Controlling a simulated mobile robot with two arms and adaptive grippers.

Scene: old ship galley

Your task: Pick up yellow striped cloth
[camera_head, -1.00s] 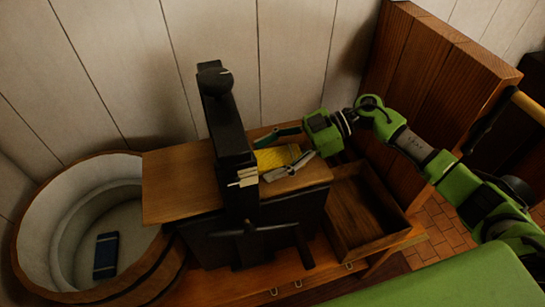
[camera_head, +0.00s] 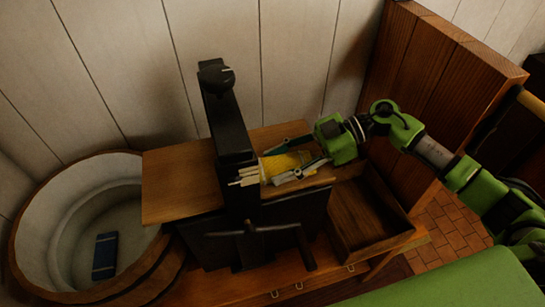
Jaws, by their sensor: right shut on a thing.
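The yellow striped cloth (camera_head: 284,163) lies over the right part of the wooden top, just right of a dark upright post. My right gripper (camera_head: 288,164) reaches in from the right and is shut on the cloth, one finger along its far side and one along its near side. The fingers and the post hide parts of the cloth. I cannot tell whether the cloth is clear of the wood. My left gripper is not in view.
The dark post (camera_head: 222,120) with a knob on top stands close left of the cloth. An open, empty drawer (camera_head: 365,215) is below right. A round wooden tub (camera_head: 45,225) holding a blue item (camera_head: 105,256) stands left. A wooden partition (camera_head: 430,80) rises behind my arm.

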